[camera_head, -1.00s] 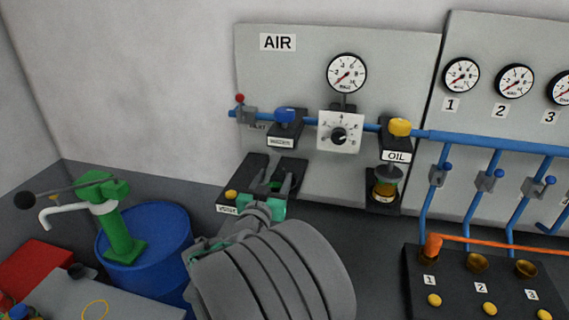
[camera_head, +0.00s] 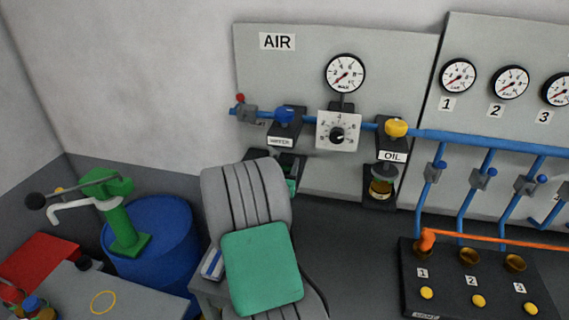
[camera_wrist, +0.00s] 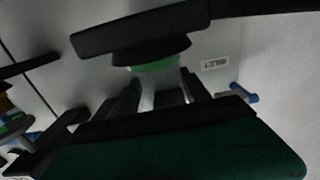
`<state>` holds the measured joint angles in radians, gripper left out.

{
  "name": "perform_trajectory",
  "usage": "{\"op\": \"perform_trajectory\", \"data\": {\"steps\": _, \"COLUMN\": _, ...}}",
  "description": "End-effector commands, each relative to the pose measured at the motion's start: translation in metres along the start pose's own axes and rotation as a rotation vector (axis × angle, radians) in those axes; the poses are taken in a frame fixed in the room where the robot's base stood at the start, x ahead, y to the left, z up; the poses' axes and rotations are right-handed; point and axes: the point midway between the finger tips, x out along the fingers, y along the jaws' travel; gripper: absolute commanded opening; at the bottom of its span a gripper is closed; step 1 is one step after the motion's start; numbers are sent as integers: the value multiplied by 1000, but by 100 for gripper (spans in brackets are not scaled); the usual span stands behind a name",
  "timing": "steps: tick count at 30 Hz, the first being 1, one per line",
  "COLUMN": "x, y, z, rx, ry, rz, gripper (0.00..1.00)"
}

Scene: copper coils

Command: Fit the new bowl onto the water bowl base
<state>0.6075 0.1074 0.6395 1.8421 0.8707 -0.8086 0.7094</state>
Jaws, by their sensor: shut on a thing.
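The water bowl base (camera_head: 286,117), with a blue knob and a white WATER label, is on the AIR panel in the head view. In that view my grey arm rises below it and hides most of my gripper and what it holds. In the dim wrist view my gripper (camera_wrist: 160,88) is shut on what appears to be the new bowl (camera_wrist: 163,92), a pale piece between dark fingers. A round black part with a green band shows just above it in that picture. Whether the bowl touches the base cannot be told.
The OIL unit (camera_head: 393,135) with its amber bowl hangs to the right. A round dial gauge (camera_head: 344,74) and a white regulator (camera_head: 338,131) are between. A numbered black box (camera_head: 448,285) with an orange hose stands at right. A blue drum (camera_head: 165,240) with a green pump is left.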

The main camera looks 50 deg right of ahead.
Motion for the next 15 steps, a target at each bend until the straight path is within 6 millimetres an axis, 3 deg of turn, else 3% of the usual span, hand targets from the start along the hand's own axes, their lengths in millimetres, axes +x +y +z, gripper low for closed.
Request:
{"op": "perform_trajectory", "data": {"steps": 3, "x": 0, "y": 0, "z": 4, "rx": 0, "ry": 1, "rz": 0, "gripper": 3}}
{"op": "perform_trajectory", "data": {"steps": 4, "x": 0, "y": 0, "z": 3, "rx": 0, "ry": 0, "rz": 0, "gripper": 57}}
{"op": "perform_trajectory", "data": {"steps": 11, "x": 0, "y": 0, "z": 3, "rx": 0, "ry": -1, "rz": 0, "gripper": 76}}
{"op": "perform_trajectory", "data": {"steps": 15, "x": 0, "y": 0, "z": 3, "rx": 0, "ry": -1, "rz": 0, "gripper": 77}}
